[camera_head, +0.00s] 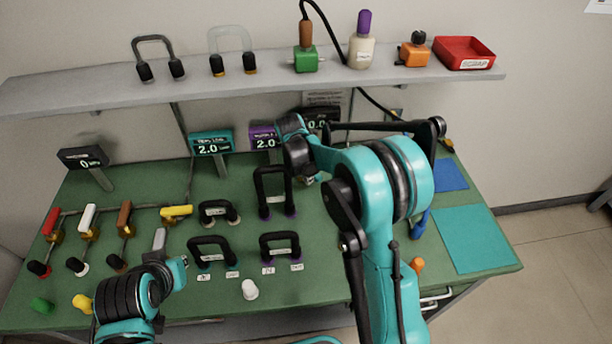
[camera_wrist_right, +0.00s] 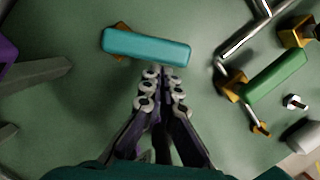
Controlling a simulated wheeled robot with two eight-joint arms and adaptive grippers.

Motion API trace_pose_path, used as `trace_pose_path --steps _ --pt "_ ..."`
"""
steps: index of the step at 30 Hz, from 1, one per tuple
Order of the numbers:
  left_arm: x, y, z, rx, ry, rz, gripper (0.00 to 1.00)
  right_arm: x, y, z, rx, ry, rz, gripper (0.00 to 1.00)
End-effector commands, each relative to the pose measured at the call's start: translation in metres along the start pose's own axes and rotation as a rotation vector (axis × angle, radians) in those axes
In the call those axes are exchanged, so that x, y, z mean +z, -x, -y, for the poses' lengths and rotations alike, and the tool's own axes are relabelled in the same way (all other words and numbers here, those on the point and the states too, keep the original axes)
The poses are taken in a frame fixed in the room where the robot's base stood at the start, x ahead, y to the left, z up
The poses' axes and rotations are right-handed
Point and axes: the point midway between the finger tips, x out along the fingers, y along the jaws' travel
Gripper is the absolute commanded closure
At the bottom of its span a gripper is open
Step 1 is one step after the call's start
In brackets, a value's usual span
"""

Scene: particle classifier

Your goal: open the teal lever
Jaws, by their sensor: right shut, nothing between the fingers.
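The teal lever (camera_wrist_right: 147,47) shows in the right wrist view as a rounded teal bar lying nearly level, with a brass-coloured fitting (camera_wrist_right: 122,28) partly hidden behind it. My right gripper (camera_wrist_right: 162,75) is shut and empty, its tips just below the bar's right half in that picture. I cannot tell whether they touch it. In the head view I cannot pick out the teal lever; my right arm covers much of the panel's right part.
A green-handled lever (camera_wrist_right: 275,75) on a metal pipe (camera_wrist_right: 243,38) stands right of the gripper. In the head view, red (camera_head: 50,221), white (camera_head: 88,218) and yellow (camera_head: 176,211) levers and several black handles crowd the green table. A teal mat (camera_head: 472,240) lies flat at right.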

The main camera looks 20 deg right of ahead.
Motion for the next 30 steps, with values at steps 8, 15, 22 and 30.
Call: trace_pose_path --steps 8,15,22,30 --pt "-0.0003 0.0003 0.0 0.0 0.0 0.0 1.0 0.0001 0.0004 0.0001 0.0 0.001 0.0 1.0" --pt "-0.0006 0.0008 0.0 0.0 0.0 0.0 1.0 0.0024 0.0 0.0018 0.009 0.038 0.0 1.0" --pt "-0.0007 0.001 0.0 0.0 0.0 0.0 1.0 0.0041 -0.0005 0.0027 0.017 0.072 0.0 1.0" --pt "-0.0012 0.0016 0.0 0.0 0.0 0.0 1.0 0.0076 -0.0012 0.0042 0.032 0.126 0.0 1.0"
